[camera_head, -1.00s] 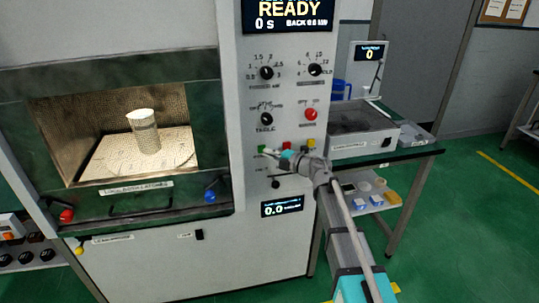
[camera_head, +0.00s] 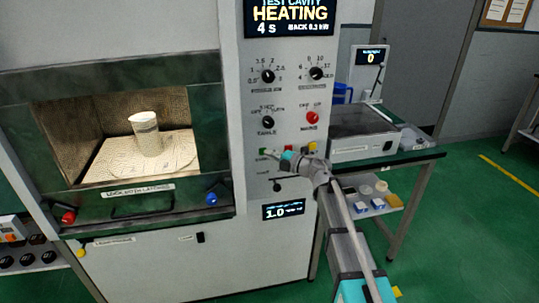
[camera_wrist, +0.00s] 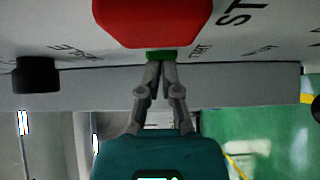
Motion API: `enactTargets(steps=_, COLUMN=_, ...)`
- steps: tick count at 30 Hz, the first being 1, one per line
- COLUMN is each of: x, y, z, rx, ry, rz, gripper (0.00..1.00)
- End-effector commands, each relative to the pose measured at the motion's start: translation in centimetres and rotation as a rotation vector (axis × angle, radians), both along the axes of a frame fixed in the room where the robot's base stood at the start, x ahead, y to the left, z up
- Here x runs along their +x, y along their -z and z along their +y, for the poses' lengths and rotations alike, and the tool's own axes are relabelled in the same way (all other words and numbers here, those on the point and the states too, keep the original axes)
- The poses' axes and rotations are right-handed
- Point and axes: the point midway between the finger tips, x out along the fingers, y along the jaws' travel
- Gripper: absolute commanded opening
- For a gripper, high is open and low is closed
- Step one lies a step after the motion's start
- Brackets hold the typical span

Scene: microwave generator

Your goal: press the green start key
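The green start key (camera_head: 262,153) is on the light control panel (camera_head: 290,95), below the knobs. In the wrist view the green key (camera_wrist: 162,55) shows straight ahead of my fingertips, with a "START" label beside it. My gripper (camera_head: 271,155) reaches to the panel from the right. Its two fingers (camera_wrist: 161,66) are together with nothing between them, and the tips meet the lower edge of the key, seemingly touching it. How far the key is pressed in cannot be seen. The top display (camera_head: 290,15) reads "HEATING" and 4 s.
A large red button (camera_wrist: 157,18) is close to my fingertips in the wrist view, with a black knob (camera_wrist: 36,75) to the left. A cup (camera_head: 146,134) stands in the lit cavity. A side table (camera_head: 415,158) with a grey device is at right. Green floor beyond is open.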

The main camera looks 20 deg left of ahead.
Motion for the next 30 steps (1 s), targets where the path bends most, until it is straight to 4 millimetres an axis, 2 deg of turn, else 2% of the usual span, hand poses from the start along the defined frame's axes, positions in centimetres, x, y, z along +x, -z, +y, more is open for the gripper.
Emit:
enactTargets(steps=9, x=-2.6, y=-0.1, z=-2.6, rx=-0.002, ry=-0.002, rz=-0.003, gripper=0.00)
enactTargets(steps=21, x=-4.2, y=0.0, z=-9.2, rx=-0.003, ry=-0.003, rz=-0.003, gripper=0.00)
enactTargets(steps=30, x=-4.7, y=0.0, z=-11.6, rx=-0.003, ry=-0.005, rz=-0.003, gripper=0.00)
